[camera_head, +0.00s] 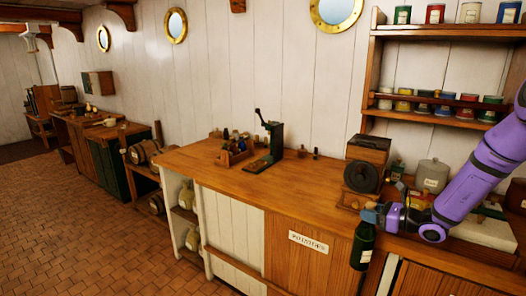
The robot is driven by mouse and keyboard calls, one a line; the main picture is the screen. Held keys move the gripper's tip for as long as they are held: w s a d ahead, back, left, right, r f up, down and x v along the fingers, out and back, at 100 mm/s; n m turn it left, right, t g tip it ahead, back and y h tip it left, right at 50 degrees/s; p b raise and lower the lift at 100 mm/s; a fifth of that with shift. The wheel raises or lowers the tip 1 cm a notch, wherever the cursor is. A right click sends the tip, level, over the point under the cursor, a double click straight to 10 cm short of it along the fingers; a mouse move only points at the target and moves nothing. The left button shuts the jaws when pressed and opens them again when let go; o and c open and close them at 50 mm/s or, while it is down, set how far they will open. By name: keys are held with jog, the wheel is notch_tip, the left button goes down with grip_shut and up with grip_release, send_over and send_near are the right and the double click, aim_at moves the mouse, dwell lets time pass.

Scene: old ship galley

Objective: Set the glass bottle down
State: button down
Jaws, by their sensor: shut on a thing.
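A dark green glass bottle (363,247) with a pale label low on its side is upright in the head view, right of centre. It shows in front of the counter's front edge and the cupboard front. My gripper (371,213), at the end of my purple arm, is shut on the bottle's top from the right. The fingers hide the neck. The wooden counter (310,205) is behind the bottle. I cannot tell how far the bottle is from the counter's edge.
A coffee grinder (366,165) with a dark wheel stands behind my gripper. Canisters (432,176) and a pale block (485,232) crowd the counter's right. A green press (270,145) and a small bottle rack (234,152) stand further left. The counter between is bare.

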aim_at(357, 238)
jog(key=shift+n+g+y, duration=0.3)
jog(key=shift+g+y, duration=0.1)
jog(key=a+f, duration=0.1)
jog(key=f, duration=0.2)
jog(key=s+a+f, duration=0.1)
jog(key=f, duration=0.2)
jog(key=a+f, duration=0.1)
jog(key=f, duration=0.2)
jog(key=shift+s+a+f, duration=0.15)
jog(key=shift+a+f, duration=0.1)
jog(key=shift+d+r, duration=0.15)
jog(key=shift+r, duration=0.05)
jog(key=shift+w+a+r+m+t+h, duration=0.1)
jog(key=shift+a+m+t+h, duration=0.15)
jog(key=shift+m+t+h, duration=0.25)
jog(key=shift+w+a+r+m+t+h, duration=0.1)
jog(key=shift+a+m+t+h, duration=0.15)
jog(key=shift+m+t, duration=0.35)
jog(key=shift+s+d+f+m+t+h, duration=0.1)
jog(key=shift+d+m+t+h, duration=0.1)
jog(key=shift+m+t+h, duration=0.65)
jog(key=shift+d+f+m+t+h, duration=0.15)
jog(key=shift+m+t+h, duration=0.4)
jog(key=shift+h, duration=0.55)
notch_tip(357, 238, up, 14)
jog(key=w+m+t+h, duration=0.1)
jog(key=w+m+h, duration=0.1)
jog(key=h, duration=0.1)
jog(key=shift+w, duration=0.35)
jog(key=shift+d, duration=0.15)
